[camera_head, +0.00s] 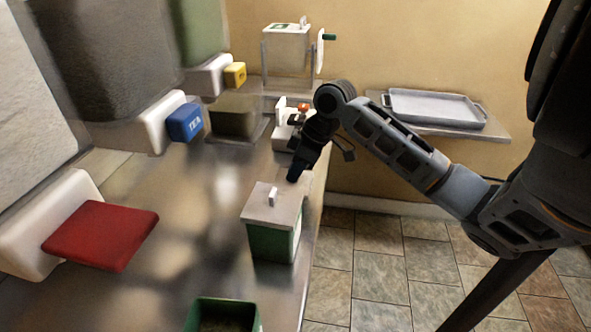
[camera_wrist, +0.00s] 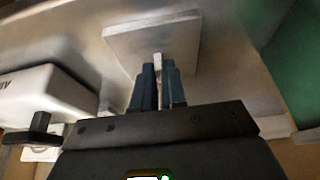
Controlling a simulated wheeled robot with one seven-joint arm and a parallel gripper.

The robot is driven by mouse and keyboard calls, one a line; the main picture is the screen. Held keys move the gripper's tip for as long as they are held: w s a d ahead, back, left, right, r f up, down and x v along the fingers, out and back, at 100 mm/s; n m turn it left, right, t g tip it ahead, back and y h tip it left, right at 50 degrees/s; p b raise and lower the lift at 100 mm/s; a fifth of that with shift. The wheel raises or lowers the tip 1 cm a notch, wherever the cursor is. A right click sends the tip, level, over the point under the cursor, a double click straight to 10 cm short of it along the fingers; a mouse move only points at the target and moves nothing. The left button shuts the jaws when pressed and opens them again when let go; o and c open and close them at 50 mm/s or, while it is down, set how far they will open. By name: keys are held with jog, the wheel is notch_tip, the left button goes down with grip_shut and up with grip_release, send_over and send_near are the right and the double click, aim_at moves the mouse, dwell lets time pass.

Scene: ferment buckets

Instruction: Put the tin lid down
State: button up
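The tin lid (camera_head: 273,203) is a pale, flat square plate with a small upright knob (camera_head: 272,196). It rests on top of a dark green tin (camera_head: 270,243) near the counter's right edge. In the wrist view, my gripper (camera_wrist: 158,75) points at the lid (camera_wrist: 190,38), with the knob (camera_wrist: 158,61) in line with the narrow gap between the fingers.
An open green tin (camera_head: 222,302) stands at the counter's front. Dispensers with red (camera_head: 100,236), blue (camera_head: 185,122) and yellow tabs line the left. A tray (camera_head: 435,108) lies on the right shelf.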

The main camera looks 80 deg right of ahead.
jog(key=o, duration=0.4)
jog(key=shift+r, duration=0.15)
jog(key=b+v, duration=0.1)
jog(key=v, duration=1.1)
jog(key=shift+w, duration=0.15)
